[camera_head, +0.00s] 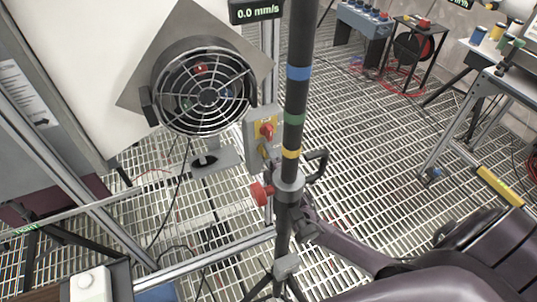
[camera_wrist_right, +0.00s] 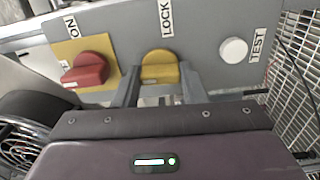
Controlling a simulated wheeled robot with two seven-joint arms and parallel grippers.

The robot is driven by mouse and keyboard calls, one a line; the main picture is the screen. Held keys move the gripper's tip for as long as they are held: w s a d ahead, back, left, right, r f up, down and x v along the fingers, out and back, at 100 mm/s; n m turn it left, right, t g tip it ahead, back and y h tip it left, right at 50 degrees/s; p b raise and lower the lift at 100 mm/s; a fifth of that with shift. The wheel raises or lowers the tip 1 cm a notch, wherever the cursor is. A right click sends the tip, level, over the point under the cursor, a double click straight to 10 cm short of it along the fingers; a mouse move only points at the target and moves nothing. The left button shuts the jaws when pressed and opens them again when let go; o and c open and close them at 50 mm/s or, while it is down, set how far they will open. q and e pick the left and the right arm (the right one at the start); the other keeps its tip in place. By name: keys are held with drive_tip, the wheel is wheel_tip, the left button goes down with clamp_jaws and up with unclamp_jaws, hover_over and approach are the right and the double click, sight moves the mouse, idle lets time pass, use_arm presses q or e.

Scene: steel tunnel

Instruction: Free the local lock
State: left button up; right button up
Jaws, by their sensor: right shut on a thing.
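The yellow LOCK knob (camera_wrist_right: 160,68) sits on a grey control panel (camera_wrist_right: 205,40) in the right wrist view. My right gripper (camera_wrist_right: 160,84) is shut on this knob, with one finger on each side of it. The panel (camera_head: 250,129) also shows there, partly covered by the pole. My left gripper is not in view.
A red knob (camera_wrist_right: 87,70) marked ON and a white TEST button (camera_wrist_right: 233,50) flank the yellow knob.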

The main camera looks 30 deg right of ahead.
drive_tip(key=shift+n, duration=0.4)
drive_tip(key=o, duration=1)
drive_tip(key=shift+s, duration=0.1)
drive_tip(key=s, duration=0.7)
drive_tip(key=shift+s+a, duration=0.2)
drive_tip(key=shift+s, duration=0.15)
